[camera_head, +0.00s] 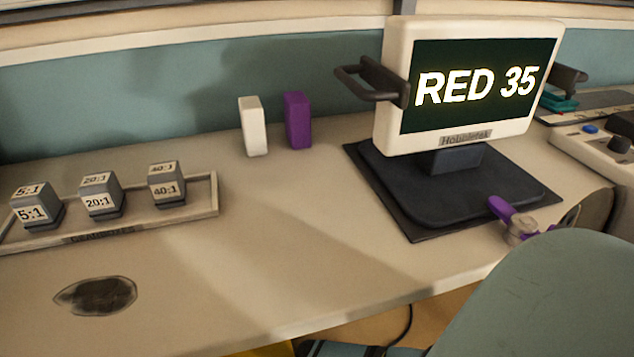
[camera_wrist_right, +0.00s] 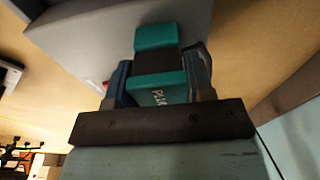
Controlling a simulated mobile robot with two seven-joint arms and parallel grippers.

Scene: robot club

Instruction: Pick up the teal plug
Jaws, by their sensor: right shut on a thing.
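The teal plug (camera_wrist_right: 160,86) shows in the right wrist view, a teal block with a dark band across its middle and partly readable white lettering. My right gripper (camera_wrist_right: 161,75) is shut on it, with one blue-grey finger on each side. The dark gripper body hides the lower end of the plug. In the head view I cannot make out the right gripper or the held plug. My left gripper is in neither view.
The head view shows a monitor (camera_head: 480,82) reading "RED 35" on a dark base (camera_head: 400,196). A white block (camera_head: 253,126) and a purple block (camera_head: 297,120) stand left of it. Several labelled grey cubes sit in a tray (camera_head: 200,207). The front middle of the table is clear.

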